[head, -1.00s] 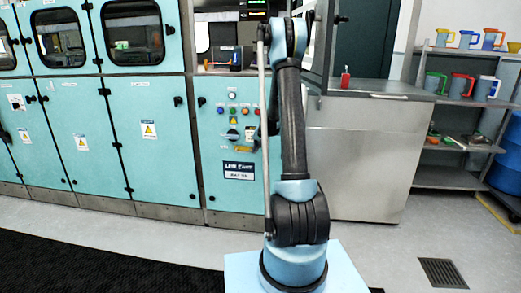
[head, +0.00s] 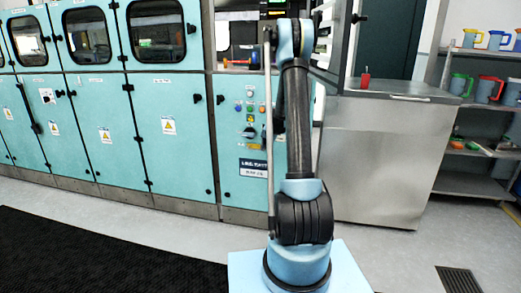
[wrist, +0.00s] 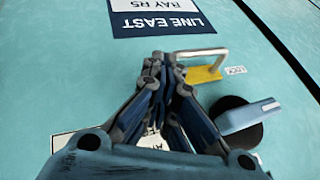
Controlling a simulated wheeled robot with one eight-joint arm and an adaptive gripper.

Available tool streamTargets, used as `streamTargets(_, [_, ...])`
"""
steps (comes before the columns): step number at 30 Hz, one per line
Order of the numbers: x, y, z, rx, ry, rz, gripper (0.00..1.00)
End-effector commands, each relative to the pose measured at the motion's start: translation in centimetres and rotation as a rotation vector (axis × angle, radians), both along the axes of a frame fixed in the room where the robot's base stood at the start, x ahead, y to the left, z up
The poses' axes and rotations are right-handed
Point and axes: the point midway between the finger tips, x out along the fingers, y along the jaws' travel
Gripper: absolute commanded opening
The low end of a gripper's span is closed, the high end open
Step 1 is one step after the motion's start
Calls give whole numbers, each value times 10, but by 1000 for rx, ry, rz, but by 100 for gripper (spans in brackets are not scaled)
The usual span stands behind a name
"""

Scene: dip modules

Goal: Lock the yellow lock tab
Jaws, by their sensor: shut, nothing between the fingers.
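The yellow lock tab (wrist: 203,74) shows in the wrist view on the teal panel, with a pale metal loop (wrist: 203,52) over it and a small white label at its right. My gripper (wrist: 168,60) is shut and empty, its tips just left of the tab; I cannot tell whether they touch the panel. A blue-grey handle on a dark round base (wrist: 243,118) sits below and right of the tab. In the head view the control panel (head: 230,150) is partly behind my arm, and the tab and gripper cannot be made out there.
A dark blue "LINE EAST" sign (wrist: 165,18) is above the gripper in the wrist view. Teal cabinets (head: 170,150) run to the left. A steel counter (head: 375,160) with a small red bottle (head: 365,76) stands right. A black mat (head: 70,245) covers floor at left.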

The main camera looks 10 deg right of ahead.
Motion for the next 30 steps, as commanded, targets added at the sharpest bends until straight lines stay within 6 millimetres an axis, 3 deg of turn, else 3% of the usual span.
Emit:
streamTargets(3, [2, -9, 0, 0, 0, -15, 0])
streamTargets(16, [0, -14, 1, 0, 0, -17, 0])
streamTargets(23, [-13, -35, 6, 1, 1, -13, 0])
streamTargets(30, [-32, -39, 34, 0, 1, -7, 0])
